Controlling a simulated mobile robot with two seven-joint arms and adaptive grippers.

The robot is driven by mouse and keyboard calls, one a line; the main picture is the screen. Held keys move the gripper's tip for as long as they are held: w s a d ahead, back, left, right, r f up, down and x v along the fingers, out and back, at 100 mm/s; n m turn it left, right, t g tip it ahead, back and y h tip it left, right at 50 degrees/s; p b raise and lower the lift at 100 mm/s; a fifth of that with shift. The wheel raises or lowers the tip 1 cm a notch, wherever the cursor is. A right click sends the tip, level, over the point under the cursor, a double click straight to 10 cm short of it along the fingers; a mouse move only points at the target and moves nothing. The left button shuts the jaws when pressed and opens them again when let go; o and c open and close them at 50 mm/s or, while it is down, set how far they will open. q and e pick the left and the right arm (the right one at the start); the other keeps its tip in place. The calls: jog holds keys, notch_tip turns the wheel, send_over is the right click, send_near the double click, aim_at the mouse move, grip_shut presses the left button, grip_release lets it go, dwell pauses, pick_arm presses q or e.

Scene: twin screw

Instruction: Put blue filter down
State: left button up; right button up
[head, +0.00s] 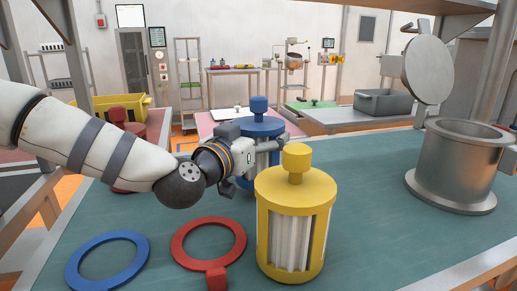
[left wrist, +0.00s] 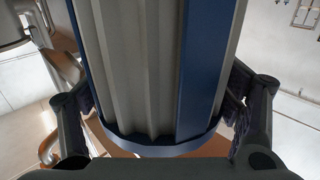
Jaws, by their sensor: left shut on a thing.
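The blue filter (head: 258,127), with a blue cap and knob and a pale pleated body, stands upright behind the yellow filter in the head view. My left gripper (head: 268,150) is shut around its body. In the left wrist view, the blue filter (left wrist: 150,70) fills the middle, with a gripper finger on each side and its blue lower rim near my palm. The yellow filter hides part of its lower body in the head view, so I cannot tell whether its base touches the table. My right gripper is not in view.
The yellow filter (head: 296,205) stands close in front of my gripper. A blue ring (head: 107,262) and a red ring (head: 208,243) lie flat on the green table (head: 365,215). An open metal vessel (head: 455,170) stands at the right. A red filter is partly hidden behind my left arm.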

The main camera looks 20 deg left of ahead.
pick_arm(q)
notch_tip(320, 180, down, 2)
jog(key=shift+f, duration=0.1)
jog(key=shift+r, duration=0.2)
jog(key=shift+f, duration=0.15)
jog(key=o, duration=1.3)
jog(key=shift+o, duration=0.2)
